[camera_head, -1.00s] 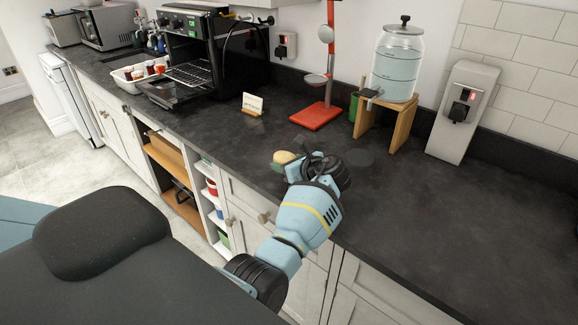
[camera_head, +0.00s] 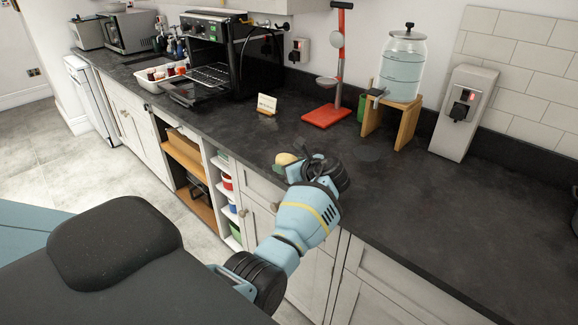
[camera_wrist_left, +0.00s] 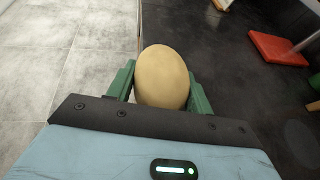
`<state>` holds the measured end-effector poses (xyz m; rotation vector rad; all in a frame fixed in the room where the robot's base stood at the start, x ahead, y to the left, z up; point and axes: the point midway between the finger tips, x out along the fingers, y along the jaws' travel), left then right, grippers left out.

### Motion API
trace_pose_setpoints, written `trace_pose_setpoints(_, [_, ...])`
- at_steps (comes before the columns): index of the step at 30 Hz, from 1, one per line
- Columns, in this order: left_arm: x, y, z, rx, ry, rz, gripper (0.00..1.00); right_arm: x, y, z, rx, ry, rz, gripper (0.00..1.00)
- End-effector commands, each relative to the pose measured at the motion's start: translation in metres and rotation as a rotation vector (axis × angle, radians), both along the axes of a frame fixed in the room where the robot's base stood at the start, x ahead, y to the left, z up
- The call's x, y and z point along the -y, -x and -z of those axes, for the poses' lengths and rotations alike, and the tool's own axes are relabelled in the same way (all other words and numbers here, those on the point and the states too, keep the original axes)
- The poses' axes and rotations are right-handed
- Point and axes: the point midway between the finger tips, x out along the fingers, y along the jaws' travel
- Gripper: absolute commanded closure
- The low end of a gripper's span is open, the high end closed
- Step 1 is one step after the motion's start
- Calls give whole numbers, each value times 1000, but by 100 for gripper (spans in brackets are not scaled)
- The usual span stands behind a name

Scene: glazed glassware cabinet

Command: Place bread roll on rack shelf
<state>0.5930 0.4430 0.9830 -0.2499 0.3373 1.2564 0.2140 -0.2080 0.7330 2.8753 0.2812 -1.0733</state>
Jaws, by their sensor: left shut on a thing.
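A pale tan bread roll (camera_wrist_left: 162,78) sits between the green fingers of my left gripper (camera_wrist_left: 161,92) in the left wrist view. The gripper is shut on it. In the head view the roll (camera_head: 286,159) shows just beyond my left gripper (camera_head: 291,167), near the counter's front edge. An oven with its door open stands on the counter at the back left, and its wire rack shelf (camera_head: 208,76) shows inside. The gripper is well to the right of the oven and nearer to me. My right gripper is not in view.
A white tray of small jars (camera_head: 155,76) stands left of the oven (camera_head: 222,50). A small card (camera_head: 266,104), a red stand (camera_head: 326,115) and a glass dispenser (camera_head: 402,68) on a wooden stand are along the counter (camera_head: 440,190). Open shelves (camera_head: 186,160) are below.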

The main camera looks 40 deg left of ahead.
Motion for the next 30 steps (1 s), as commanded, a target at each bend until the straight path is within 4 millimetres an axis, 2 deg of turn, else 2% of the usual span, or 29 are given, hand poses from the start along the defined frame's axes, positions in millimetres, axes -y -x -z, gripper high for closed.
trace_pose_setpoints(5, [-3, 3, 0, 2, -2, 8, 75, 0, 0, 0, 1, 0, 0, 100])
trace_pose_setpoints(12, [-12, 24, 0, 1, -7, 128, 75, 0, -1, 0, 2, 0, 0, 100])
trace_pose_setpoints(17, [4, 43, 1, -1, -6, 294, 75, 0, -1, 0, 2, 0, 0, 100])
trace_pose_setpoints(20, [24, 58, 4, -4, -7, 418, 75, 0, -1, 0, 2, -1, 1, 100])
trace_pose_setpoints(23, [52, 76, 9, -7, -6, 559, 75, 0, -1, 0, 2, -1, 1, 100])
trace_pose_setpoints(26, [87, 100, 15, -10, -3, 715, 75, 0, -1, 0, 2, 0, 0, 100])
trace_pose_setpoints(30, [145, 145, 25, -10, 1, 948, 75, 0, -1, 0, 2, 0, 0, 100])
